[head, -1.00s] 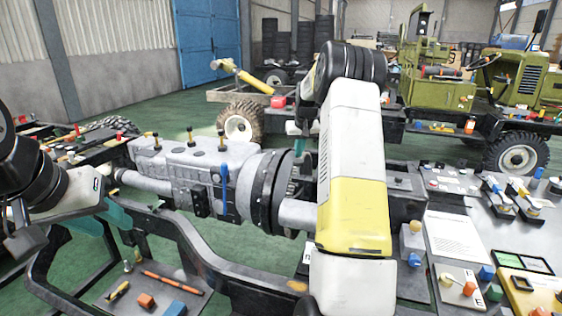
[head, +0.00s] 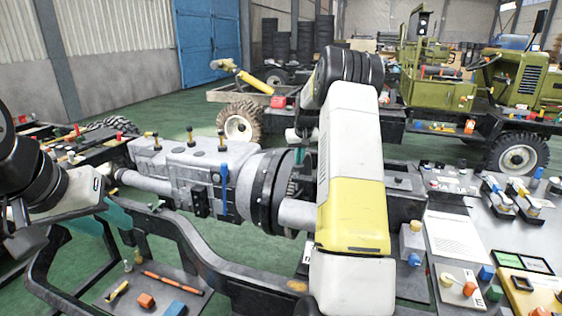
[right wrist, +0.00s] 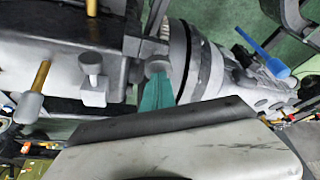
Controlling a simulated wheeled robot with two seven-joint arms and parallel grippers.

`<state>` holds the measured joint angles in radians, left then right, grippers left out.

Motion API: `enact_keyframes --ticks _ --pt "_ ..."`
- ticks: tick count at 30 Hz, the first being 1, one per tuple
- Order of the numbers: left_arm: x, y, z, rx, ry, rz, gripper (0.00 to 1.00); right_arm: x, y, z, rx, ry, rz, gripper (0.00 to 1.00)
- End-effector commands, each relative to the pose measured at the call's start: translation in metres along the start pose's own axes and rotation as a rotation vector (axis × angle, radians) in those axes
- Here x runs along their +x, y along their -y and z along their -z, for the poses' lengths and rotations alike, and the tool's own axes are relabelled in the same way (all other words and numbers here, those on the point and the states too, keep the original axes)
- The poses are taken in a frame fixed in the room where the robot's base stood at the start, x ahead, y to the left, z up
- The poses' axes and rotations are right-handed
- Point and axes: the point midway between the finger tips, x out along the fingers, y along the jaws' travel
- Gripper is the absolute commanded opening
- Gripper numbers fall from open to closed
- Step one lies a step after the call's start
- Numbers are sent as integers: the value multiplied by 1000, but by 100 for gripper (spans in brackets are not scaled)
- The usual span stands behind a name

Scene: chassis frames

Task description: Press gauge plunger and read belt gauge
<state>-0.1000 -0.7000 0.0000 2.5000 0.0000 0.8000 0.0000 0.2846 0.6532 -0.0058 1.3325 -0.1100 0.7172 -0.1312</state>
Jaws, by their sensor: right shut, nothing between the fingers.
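My right gripper (right wrist: 157,92) shows in the right wrist view with its teal fingers shut and empty. Its tips are at a small grey round-topped plunger-like part (right wrist: 158,68) beside the black ringed housing; I cannot tell if they touch. In the head view my right gripper (head: 298,152) is mostly hidden behind my right arm, beside the grey engine block's black ring (head: 270,190). My left gripper (head: 118,213) is at the left, over the black chassis frame; its jaw state is unclear. I cannot identify a gauge reading.
The grey gearbox (head: 180,165) has several brass-coloured posts on top and a blue handle (head: 224,185) on its side. A grey bench (head: 500,235) with many small parts is at right. A tray (head: 150,295) with loose parts lies below the chassis frame.

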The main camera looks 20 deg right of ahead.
Motion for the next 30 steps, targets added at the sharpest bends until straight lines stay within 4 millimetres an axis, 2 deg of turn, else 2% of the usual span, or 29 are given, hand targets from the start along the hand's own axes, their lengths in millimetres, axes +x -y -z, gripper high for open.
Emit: enact_keyframes --ticks 5,30 --pt "0 0 0 0 0 0 36 -5 0 2 0 1 0 0" --pt "0 0 0 0 0 0 36 -66 0 28 0 0 0 0"
